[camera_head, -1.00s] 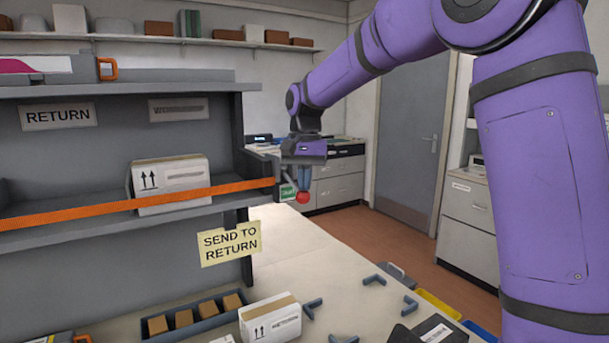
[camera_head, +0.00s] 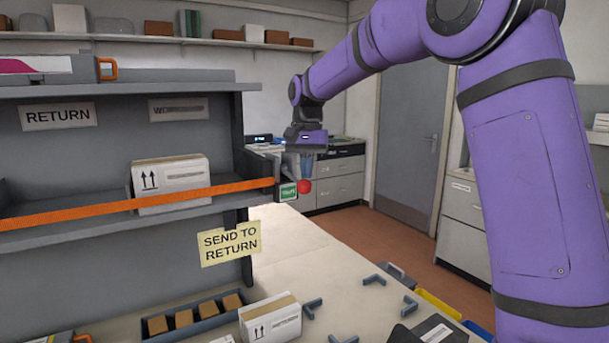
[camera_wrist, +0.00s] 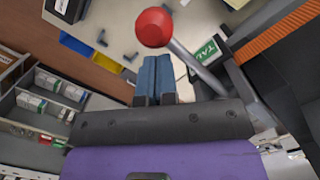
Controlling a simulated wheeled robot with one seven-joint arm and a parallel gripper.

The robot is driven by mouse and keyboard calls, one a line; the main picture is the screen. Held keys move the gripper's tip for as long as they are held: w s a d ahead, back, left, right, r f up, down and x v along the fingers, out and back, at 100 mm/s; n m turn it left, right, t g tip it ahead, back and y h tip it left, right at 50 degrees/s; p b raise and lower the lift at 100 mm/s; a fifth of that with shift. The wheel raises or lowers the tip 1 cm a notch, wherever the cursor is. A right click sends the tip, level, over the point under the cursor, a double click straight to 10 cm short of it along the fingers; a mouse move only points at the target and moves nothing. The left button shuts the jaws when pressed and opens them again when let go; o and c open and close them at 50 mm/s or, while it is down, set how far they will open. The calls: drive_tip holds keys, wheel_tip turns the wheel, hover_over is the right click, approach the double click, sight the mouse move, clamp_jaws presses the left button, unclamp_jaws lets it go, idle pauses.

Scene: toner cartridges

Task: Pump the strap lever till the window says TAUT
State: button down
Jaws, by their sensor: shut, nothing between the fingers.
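The strap lever is a grey rod ending in a red ball knob (camera_head: 305,187). It comes from the ratchet at the right end of the orange strap (camera_head: 125,205), and the wrist view shows its rod (camera_wrist: 195,65) and knob (camera_wrist: 153,27). The window (camera_head: 288,192) beside it is green with white letters. In the wrist view the window (camera_wrist: 208,51) reads "TAU", its last part hidden by the rod. My gripper (camera_head: 306,176) is shut and empty, pointing down just above the knob. Its blue fingers (camera_wrist: 153,61) are beside the rod; I cannot tell whether they touch the knob.
The strap crosses the shelf front before a white carton (camera_head: 172,186). The shelf's dark upright (camera_head: 240,140) stands left of my gripper. Below, the pale bench (camera_head: 320,255) holds a carton (camera_head: 270,318), a tray of brown blocks (camera_head: 158,340) and grey corner pieces.

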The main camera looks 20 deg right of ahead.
wheel_tip(320, 180, up, 10)
drive_tip(key=w, duration=0.1)
drive_tip(key=shift+d, duration=0.25)
drive_tip(key=shift+f, duration=0.1)
idle(1.4)
drive_tip(key=s+d+r+n+t, duration=0.1)
drive_tip(key=s+d+r+t, duration=0.1)
drive_tip(key=s, duration=0.9)
drive_tip(key=s+d+f+n+t, duration=0.1)
drive_tip(key=s+f, duration=0.3)
drive_tip(key=s, duration=0.4)
drive_tip(key=s+d+f+n+t, duration=0.1)
drive_tip(key=s+f, duration=0.3)
drive_tip(key=s, duration=0.5)
drive_tip(key=s+d+f+n+t, duration=0.1)
drive_tip(key=s+f+n+t, duration=0.1)
drive_tip(key=s+f, duration=0.3)
drive_tip(key=s, duration=0.4)
drive_tip(key=shift+n+h, duration=0.3)
drive_tip(key=shift+s+d+f, duration=0.1)
